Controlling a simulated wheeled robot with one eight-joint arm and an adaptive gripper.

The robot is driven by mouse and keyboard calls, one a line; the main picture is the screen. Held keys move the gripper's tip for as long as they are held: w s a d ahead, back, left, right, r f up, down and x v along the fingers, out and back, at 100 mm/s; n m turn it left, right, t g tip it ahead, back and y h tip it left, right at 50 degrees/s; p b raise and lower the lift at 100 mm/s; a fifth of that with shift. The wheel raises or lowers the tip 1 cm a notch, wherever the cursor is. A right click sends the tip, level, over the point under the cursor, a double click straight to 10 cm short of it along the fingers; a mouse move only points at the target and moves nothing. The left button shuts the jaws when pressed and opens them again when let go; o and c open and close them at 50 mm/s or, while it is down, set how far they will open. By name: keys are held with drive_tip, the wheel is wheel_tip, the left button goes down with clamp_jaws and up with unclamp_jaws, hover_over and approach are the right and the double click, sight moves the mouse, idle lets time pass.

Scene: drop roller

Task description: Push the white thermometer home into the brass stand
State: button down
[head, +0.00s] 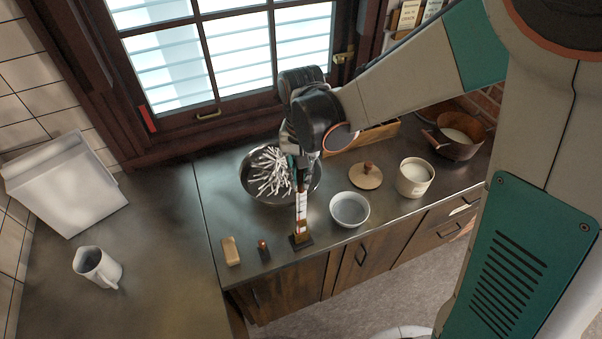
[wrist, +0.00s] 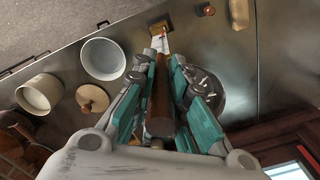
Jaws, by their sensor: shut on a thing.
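The white thermometer (head: 301,212) stands nearly upright in the head view, with red marks and a brown upper part. Its lower end meets the small stand (head: 300,242), which has a dark base near the counter's front edge. I cannot tell how deep the end sits in the stand. My gripper (head: 300,172) is above, shut on the thermometer's upper part. In the wrist view, the gripper's teal fingers (wrist: 162,66) flank the thermometer's brown part (wrist: 160,105). The stand (wrist: 160,28) shows beyond the far end, partly hidden.
A wide bowl of white strips (head: 250,190) stands just behind my gripper. A small bowl (head: 350,209), a round wooden lid (head: 366,176) and a cream pot (head: 413,178) are to the right. A wooden block (head: 231,251) and a small dark red-topped item (head: 263,250) are left of the stand.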

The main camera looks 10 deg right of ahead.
sight(301, 182)
drive_tip(key=shift+f+b, duration=1.65)
idle(1.4)
drive_tip(key=c, duration=1.5)
unclamp_jaws()
drive_tip(key=shift+r, duration=0.1)
